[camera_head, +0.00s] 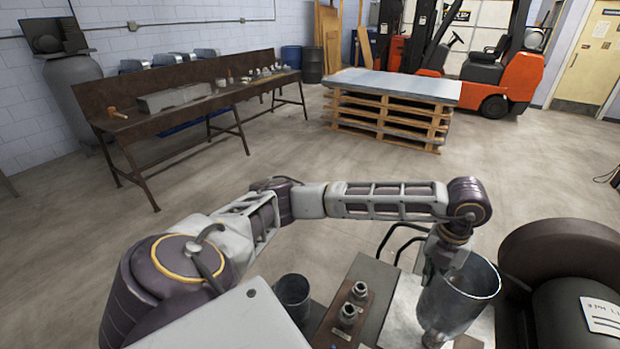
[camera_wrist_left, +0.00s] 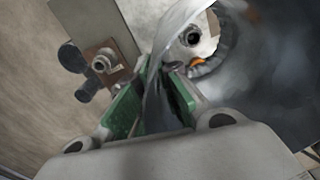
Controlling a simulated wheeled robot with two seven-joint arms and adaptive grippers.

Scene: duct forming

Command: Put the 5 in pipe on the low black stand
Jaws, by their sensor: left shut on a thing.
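A shiny grey metal pipe (camera_head: 458,300) stands near upright at the lower right of the head view, its open top facing up. My left gripper (camera_head: 440,256) is at the left side of its rim. In the left wrist view the green-padded fingers of my left gripper (camera_wrist_left: 160,98) are shut on the thin wall of the metal pipe (camera_wrist_left: 182,28). The pipe's lower end is over a light metal plate; I cannot tell whether it touches. A smaller dark grey pipe (camera_head: 293,296) stands further left. No size marks are readable. I cannot make out the low black stand for certain. My right gripper is out of view.
A brown board (camera_head: 336,322) with two metal fittings (camera_head: 348,312) lies between the two pipes. A dark machine with a white label (camera_head: 605,315) stands close on the right. A workbench (camera_head: 185,112), pallet stack (camera_head: 390,112) and orange forklift (camera_head: 500,85) are further back.

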